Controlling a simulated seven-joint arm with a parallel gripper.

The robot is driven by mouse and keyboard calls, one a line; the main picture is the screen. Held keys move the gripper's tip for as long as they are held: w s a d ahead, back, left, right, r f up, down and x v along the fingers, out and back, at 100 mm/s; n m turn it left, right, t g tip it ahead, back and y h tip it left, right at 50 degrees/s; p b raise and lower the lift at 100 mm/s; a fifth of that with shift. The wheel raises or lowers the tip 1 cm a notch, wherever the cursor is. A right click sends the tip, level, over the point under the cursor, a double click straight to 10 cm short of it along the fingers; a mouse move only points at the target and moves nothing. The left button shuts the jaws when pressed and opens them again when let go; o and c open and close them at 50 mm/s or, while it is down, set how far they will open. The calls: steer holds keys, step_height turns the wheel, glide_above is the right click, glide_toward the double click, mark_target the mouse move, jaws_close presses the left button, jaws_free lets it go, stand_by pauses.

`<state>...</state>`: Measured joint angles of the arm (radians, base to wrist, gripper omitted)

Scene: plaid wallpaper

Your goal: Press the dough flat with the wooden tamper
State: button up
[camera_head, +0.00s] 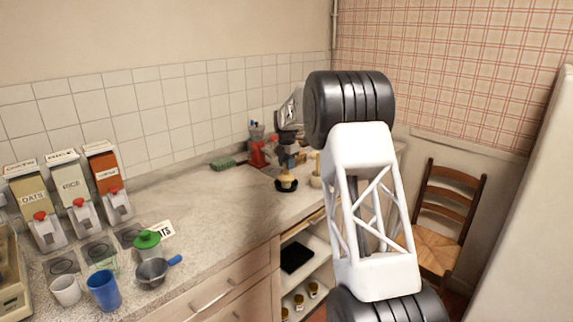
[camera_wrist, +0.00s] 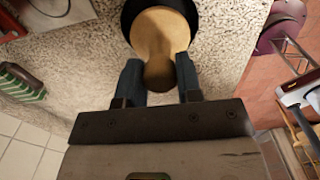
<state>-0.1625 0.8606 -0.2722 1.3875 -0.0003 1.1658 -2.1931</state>
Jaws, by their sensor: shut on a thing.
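My gripper (camera_wrist: 158,88) is shut on the wooden tamper (camera_wrist: 160,35), with a finger on each side of its narrow end in the wrist view. The tamper's wide, light-brown end lies over a round black dish or pan (camera_wrist: 133,10). In the head view, the gripper (camera_head: 287,160) is small and partly dark, above the tamper (camera_head: 286,179) and the black dish (camera_head: 287,187) on the counter. I cannot tell whether the tamper touches what lies in the dish. The dough is not visible; the tamper hides the dish's middle.
Oats and rice dispensers, cups (camera_head: 103,291) and a blue-handled pan (camera_head: 152,272) fill the near left. The counter between is clear.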

steer(key=shift+f, duration=0.6)
stand_by(1.3)
steer(key=shift+r, duration=0.15)
steer(key=shift+r, duration=3.4)
steer(key=shift+f, duration=0.15)
steer(key=shift+f, duration=3.4)
steer(key=shift+f, duration=0.6)
